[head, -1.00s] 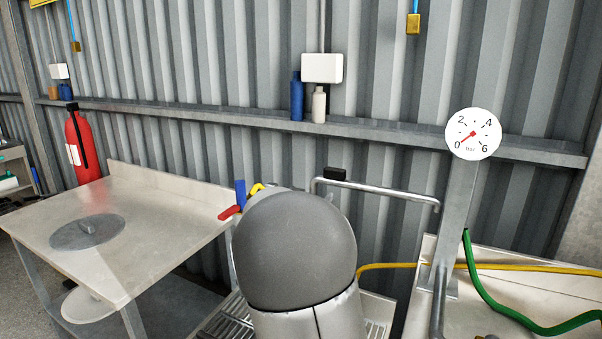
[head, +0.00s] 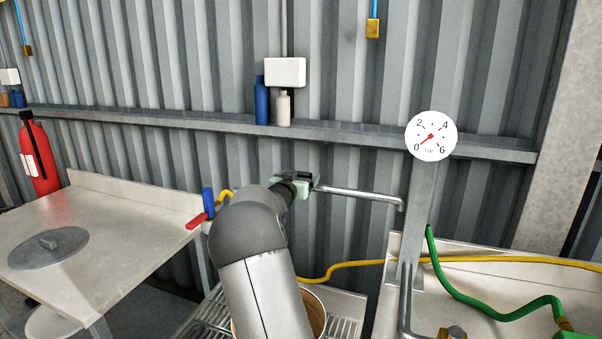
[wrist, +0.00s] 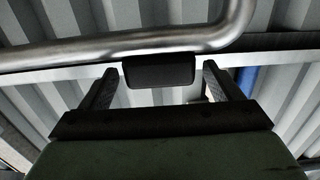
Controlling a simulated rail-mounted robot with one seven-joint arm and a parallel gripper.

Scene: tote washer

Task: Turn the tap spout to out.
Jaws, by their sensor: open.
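The tap spout (head: 362,194) is a bent metal pipe in front of the corrugated wall, running to the right and ending in a short downturn. It also crosses the top of the wrist view (wrist: 130,50), with a black grip block (wrist: 158,71) on it. My gripper (wrist: 158,85) is open, one finger on each side of the block, with gaps visible on both sides. In the head view my gripper (head: 307,182) is at the spout's left end; my arm hides the spout's base.
Red and blue levers (head: 203,208) stand just left of my arm. A pressure gauge (head: 431,136) on a post stands right of the spout's end. A yellow hose (head: 345,265) and green hose (head: 480,298) lie at right. A steel table (head: 110,215) is at left.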

